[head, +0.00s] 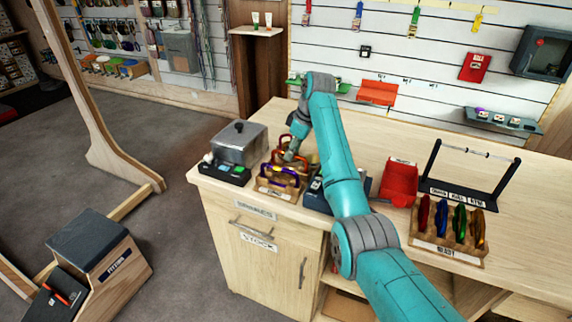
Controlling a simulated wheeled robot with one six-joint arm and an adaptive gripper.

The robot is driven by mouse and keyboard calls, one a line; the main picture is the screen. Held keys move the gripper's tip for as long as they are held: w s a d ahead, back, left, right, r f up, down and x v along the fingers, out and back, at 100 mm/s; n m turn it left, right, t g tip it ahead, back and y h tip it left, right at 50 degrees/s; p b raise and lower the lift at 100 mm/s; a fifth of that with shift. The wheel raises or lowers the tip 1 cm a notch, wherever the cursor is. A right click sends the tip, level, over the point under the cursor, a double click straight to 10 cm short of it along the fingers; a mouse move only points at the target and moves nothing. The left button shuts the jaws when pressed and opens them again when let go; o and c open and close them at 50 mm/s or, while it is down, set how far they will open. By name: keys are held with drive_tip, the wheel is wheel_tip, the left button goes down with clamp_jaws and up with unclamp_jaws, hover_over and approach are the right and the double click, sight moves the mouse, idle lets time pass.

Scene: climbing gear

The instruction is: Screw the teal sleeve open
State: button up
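Several carabiners stand in a wooden rack (278,189) near the left end of the workbench. A purple one (281,172) is at the front, and red and orange ones show behind it. My gripper (290,156) points down among these carabiners, just behind the purple one. It is small and partly hidden, so I cannot tell whether its fingers are open or touching anything. I cannot make out a teal sleeve on any carabiner at this size. My teal arm reaches in from the lower right and covers part of the bench.
Left of the rack stand a grey lidded box (240,143) and a low black tray (223,171). A dark blue box (316,196) is close on the right.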

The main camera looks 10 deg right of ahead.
drive_tip(key=shift+r, duration=0.6)
drive_tip(key=shift+s+a, duration=0.4)
drive_tip(key=shift+s, duration=0.2)
drive_tip(key=shift+a+f, duration=0.1)
drive_tip(key=shift+f, duration=1.35)
drive_tip(key=shift+w+d, duration=0.45)
drive_tip(key=shift+w, duration=0.25)
